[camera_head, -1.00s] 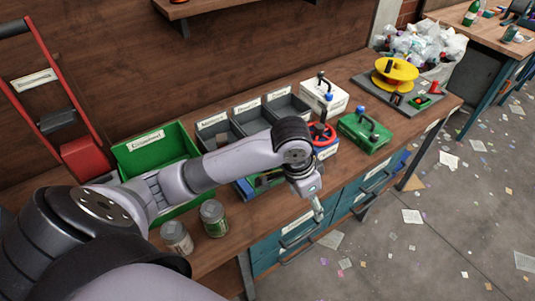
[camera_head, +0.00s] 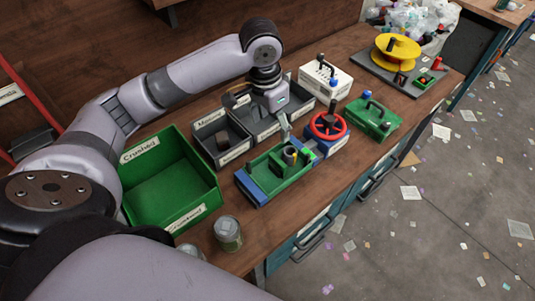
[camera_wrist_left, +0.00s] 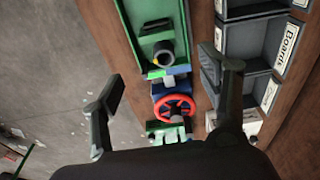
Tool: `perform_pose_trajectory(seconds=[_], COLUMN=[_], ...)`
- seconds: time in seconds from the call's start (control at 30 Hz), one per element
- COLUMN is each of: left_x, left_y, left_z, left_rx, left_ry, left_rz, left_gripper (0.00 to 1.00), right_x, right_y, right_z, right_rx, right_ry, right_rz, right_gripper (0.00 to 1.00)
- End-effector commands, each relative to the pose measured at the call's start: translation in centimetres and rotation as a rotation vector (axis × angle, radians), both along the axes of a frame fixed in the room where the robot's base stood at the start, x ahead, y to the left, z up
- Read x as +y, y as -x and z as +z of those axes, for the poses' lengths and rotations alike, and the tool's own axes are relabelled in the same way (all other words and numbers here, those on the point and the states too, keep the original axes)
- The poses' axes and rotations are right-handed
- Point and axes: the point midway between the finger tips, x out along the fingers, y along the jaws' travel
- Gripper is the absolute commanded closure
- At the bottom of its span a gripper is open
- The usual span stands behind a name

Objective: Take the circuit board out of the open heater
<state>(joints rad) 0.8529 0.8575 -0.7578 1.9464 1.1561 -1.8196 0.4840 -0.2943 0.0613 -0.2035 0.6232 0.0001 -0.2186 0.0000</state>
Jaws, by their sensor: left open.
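My left gripper (camera_head: 287,134) is open and empty, above the back edge of a long green and blue device (camera_head: 262,184). In the left wrist view its two fingers (camera_wrist_left: 168,98) are spread wide, with nothing between them. The device has a grey cylinder in it and a red handwheel (camera_head: 343,124) at its right end. A green box with a black handle (camera_head: 385,122) and a white box with a black handle (camera_head: 318,86) stand farther right. I cannot tell which of these is the heater. No circuit board can be made out. My right gripper is not in view.
Labelled grey bins (camera_head: 206,133) stand along the back, one with small dark pieces in it. A large green bin (camera_head: 206,180) is at the left, and metal cans (camera_head: 228,233) are near the front edge. A yellow reel (camera_head: 395,54) stands far right.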

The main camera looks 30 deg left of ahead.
Motion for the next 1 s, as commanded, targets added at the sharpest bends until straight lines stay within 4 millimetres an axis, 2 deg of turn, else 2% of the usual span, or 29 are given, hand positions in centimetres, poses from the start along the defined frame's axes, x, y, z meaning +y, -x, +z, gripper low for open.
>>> perform_pose_trajectory(seconds=[0.17, 0.43, 0.6, 0.83, 1.0], left_x=[-0.1, -0.4, -0.5, -0.7, -0.9], left_y=[-0.1, -0.8, -1.2, -1.3, -1.6], left_z=[-2.9, -8.7, -11.1, -12.7, -15.2], left_rx=[0.008, 0.006, 0.004, 0.004, 0.005], left_ry=[-0.001, -0.001, -0.001, 0.000, -0.001], left_rz=[0.000, 0.000, 0.000, -0.001, 0.001], left_gripper=[0.32, 0.32, 0.32, 0.32, 0.32], right_x=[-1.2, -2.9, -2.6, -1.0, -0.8], right_y=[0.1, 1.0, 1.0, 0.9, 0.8], right_z=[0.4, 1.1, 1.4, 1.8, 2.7], right_rx=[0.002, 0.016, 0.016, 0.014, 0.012], right_ry=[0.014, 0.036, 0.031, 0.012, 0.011], right_rz=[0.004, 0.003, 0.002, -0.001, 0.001], right_gripper=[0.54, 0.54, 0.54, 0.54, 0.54])
